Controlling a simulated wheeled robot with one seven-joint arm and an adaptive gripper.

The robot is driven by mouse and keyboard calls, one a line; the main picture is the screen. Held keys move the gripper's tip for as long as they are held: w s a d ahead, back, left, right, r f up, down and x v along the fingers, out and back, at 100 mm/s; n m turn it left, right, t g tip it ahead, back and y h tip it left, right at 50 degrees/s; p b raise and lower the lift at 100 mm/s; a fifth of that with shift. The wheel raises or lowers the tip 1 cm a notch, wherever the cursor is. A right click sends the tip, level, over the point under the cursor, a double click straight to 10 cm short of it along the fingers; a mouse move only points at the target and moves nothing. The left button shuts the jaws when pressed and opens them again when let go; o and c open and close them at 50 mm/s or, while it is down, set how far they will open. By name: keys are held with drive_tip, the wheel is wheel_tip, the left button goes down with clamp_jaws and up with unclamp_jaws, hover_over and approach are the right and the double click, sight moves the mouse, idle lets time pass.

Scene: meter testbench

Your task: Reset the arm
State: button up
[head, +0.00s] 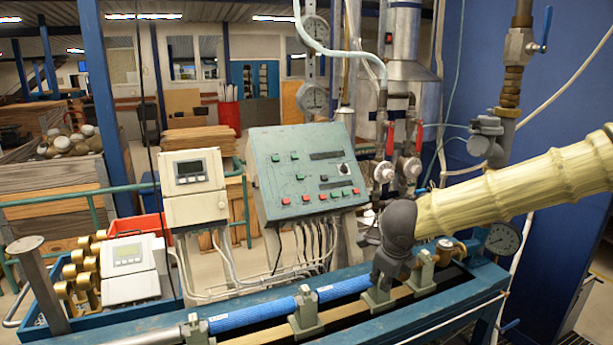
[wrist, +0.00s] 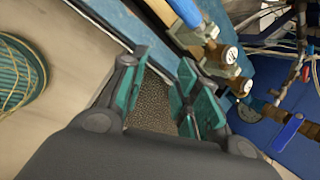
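My gripper (wrist: 163,82) shows in the wrist view with its green-padded fingers spread apart. Nothing is held between them; a dark speckled floor patch shows through the gap. In the head view my arm, in a cream ribbed cover, reaches in from the right. Its dark grey end hangs over the right part of the blue bench (head: 455,298), in front of the pipes. The fingers are not clear in that view, and whether they touch anything there cannot be told.
A blue pipe (head: 258,317) lies along the bench in clamps. A green control panel (head: 305,172) and a white meter box (head: 193,184) stand behind it. A pressure gauge (head: 503,239) is right of my arm's end. Brass fittings (wrist: 221,54) lie close right of the fingers in the wrist view.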

drive_tip(key=s+d+f+n+b, duration=0.1)
drive_tip(key=s+f+n, duration=0.4)
drive_tip(key=f, duration=0.7)
drive_tip(key=s+f+n+g+h+b, duration=0.15)
drive_tip(key=s+f+n, duration=0.35)
drive_tip(key=f, duration=0.7)
drive_tip(key=s+d+f+n+b, duration=0.15)
drive_tip(key=s+f+n, duration=0.35)
drive_tip(key=f, duration=0.7)
drive_tip(key=s+f+n+g+b, duration=0.1)
drive_tip(key=s+f+n, duration=0.2)
drive_tip(key=s, duration=0.6)
drive_tip(key=s+f+n+g+y+b, duration=0.1)
drive_tip(key=s+f+n, duration=0.3)
drive_tip(key=s, duration=0.5)
drive_tip(key=s+d+f+n+g+y+b, duration=0.1)
drive_tip(key=s+f+n+g, duration=0.1)
drive_tip(key=s+f+n, duration=0.2)
drive_tip(key=s+f, duration=0.3)
drive_tip(key=s, duration=0.2)
drive_tip(key=shift+s, duration=0.1)
